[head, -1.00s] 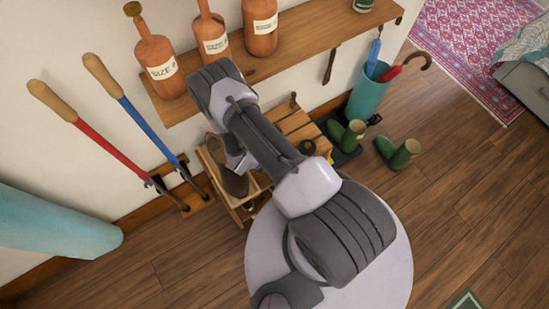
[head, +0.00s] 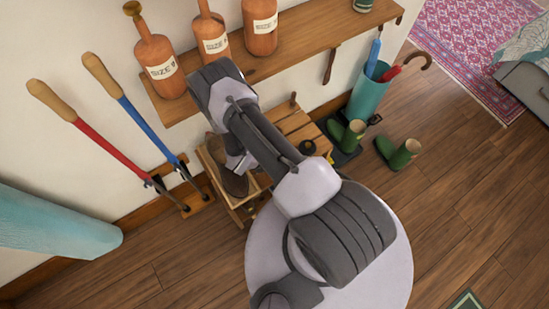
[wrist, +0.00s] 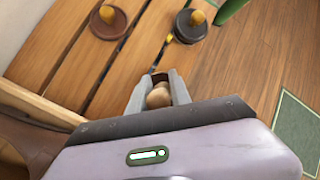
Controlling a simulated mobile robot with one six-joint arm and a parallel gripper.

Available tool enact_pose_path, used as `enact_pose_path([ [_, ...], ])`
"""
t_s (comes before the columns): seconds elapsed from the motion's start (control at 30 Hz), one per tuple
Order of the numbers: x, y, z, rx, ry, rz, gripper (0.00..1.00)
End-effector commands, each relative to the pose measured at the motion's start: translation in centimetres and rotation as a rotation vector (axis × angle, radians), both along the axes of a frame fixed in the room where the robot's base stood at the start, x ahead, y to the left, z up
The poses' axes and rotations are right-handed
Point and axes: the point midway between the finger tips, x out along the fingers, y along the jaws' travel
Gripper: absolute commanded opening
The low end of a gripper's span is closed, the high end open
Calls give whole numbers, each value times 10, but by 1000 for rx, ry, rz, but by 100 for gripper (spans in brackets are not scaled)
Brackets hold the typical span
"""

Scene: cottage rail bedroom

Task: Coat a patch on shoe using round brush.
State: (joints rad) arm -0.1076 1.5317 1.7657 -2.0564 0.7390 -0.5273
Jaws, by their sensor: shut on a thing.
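My gripper (wrist: 157,88) is shut on a pale wooden knob, seemingly the round brush's handle (wrist: 158,97). The brush head is hidden. My gripper is over the slatted wooden bench (wrist: 62,48). In the head view a brown shoe (head: 234,184) lies in the tray-like left end of the bench, beside and partly under my arm. A brown shape at the lower left of the wrist view may be the shoe (wrist: 25,135). I cannot tell whether the brush touches it.
Two round pieces with wooden knobs, one brown (wrist: 108,22) and one black (wrist: 191,25), stand on the bench. Green boots (head: 400,153) and an umbrella stand (head: 369,92) are to the right. A wall shelf (head: 300,47) with bottles overhangs the back. Open floor lies right.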

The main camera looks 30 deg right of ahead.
Motion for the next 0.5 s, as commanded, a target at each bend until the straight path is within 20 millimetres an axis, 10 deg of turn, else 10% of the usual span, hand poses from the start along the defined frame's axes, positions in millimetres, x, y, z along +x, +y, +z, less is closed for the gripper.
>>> enact_pose_path([
  [0.5, 0, 0, 53, 1, 1, 0, 0],
])
